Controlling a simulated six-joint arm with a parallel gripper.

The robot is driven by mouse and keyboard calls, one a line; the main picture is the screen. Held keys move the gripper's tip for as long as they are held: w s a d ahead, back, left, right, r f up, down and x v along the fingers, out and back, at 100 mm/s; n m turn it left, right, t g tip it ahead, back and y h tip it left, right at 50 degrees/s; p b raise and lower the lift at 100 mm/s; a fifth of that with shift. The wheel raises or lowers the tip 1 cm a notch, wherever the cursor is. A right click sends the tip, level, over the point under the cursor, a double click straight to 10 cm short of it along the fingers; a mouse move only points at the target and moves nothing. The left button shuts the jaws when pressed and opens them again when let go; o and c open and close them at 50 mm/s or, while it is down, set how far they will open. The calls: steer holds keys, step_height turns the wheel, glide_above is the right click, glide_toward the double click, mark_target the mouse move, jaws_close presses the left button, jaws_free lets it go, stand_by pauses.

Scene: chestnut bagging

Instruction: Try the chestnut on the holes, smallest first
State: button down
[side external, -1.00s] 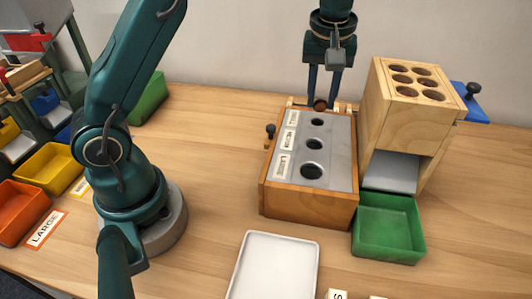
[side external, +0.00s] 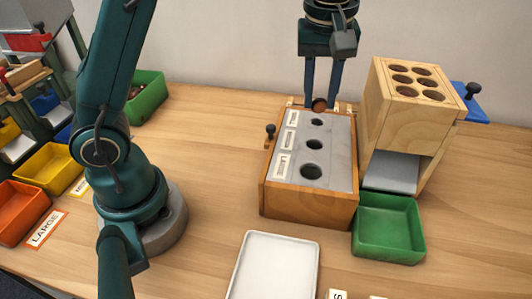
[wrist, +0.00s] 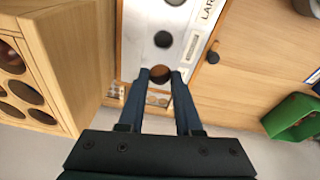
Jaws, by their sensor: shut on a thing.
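A brown chestnut (side external: 319,104) is held between the fingertips of my gripper (side external: 320,106) at the far end of the wooden gauge box (side external: 307,208). In the wrist view the chestnut (wrist: 161,74) sits between both fingertips (wrist: 161,78). The grey top plate has three holes in a row: the smallest hole (side external: 317,122) at the far end, a middle hole (side external: 314,144), and the largest hole (side external: 311,171) at the near end. The chestnut is behind the smallest hole in the side view, not in it. Its height above the plate is unclear.
A wooden block with several round holes (side external: 405,100) stands close on the right, with an empty green tray (side external: 388,228) before it. A white tray (side external: 274,266) lies in front. A dark knob (side external: 270,131) projects at the box's left.

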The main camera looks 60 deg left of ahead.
steer(key=shift+s+d+f, duration=0.2)
steer(key=shift+d+f, duration=0.05)
steer(key=shift+f, duration=0.45)
steer(key=shift+s+d+f, duration=0.2)
steer(key=shift+d+f, duration=0.05)
steer(key=shift+f, duration=0.4)
steer(key=shift+s+d+f, duration=0.2)
steer(key=shift+d+f, duration=0.05)
steer(key=shift+f, duration=0.45)
steer(key=shift+f, duration=0.6)
steer(key=shift+c, duration=1.4)
jaws_free()
step_height(320, 180, up, 6)
